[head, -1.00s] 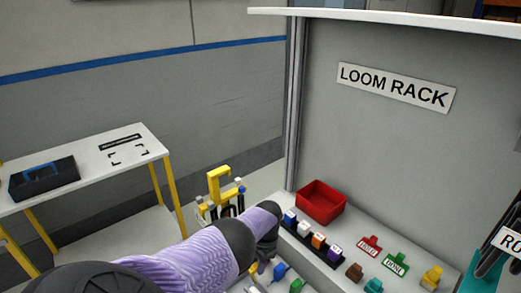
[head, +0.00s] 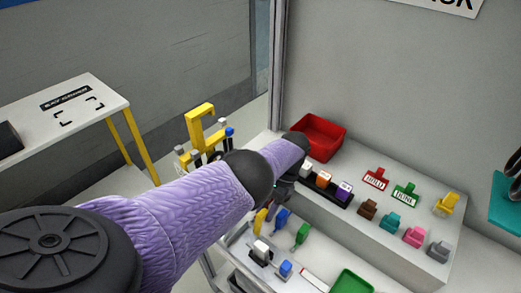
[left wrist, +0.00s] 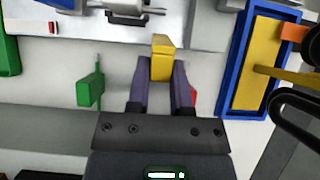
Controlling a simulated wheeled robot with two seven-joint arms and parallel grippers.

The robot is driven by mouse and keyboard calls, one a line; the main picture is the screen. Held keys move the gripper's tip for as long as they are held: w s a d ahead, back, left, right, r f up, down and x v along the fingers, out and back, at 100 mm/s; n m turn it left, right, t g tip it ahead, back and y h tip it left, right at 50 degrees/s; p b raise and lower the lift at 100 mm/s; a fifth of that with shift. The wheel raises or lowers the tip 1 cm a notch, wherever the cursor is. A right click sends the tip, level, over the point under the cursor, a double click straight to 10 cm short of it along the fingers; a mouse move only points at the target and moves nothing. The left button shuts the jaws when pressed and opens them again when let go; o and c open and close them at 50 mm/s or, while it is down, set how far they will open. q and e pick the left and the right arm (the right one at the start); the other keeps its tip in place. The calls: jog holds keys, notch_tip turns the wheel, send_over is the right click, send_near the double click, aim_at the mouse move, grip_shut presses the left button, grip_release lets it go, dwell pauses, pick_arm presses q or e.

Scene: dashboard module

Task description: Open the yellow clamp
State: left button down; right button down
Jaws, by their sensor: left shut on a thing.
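The yellow clamp (head: 260,222) stands on the pale lower board, left of a blue clamp (head: 281,220) and a green clamp (head: 302,234). In the left wrist view a yellow clamp (left wrist: 162,62) sits between the two fingers of my left gripper (left wrist: 160,78), which is shut on its sides. In the head view my left gripper (head: 276,203) is low over the board and partly hidden by my own forearm. The green clamp also shows in the left wrist view (left wrist: 90,88), left of the fingers. My right gripper is not in view.
A red bin (head: 319,138) and a ledge with several coloured clips, including another yellow one (head: 446,205), lie behind the board. White and blue connectors (head: 262,251) are in front. A yellow-handled caddy (head: 203,125) stands to the left.

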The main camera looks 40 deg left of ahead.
pick_arm(q)
jog(key=c, duration=0.8)
grip_release()
jog(key=shift+r, duration=0.15)
notch_tip(320, 180, up, 10)
jog(key=p, duration=0.8)
jog(key=shift+p, duration=0.4)
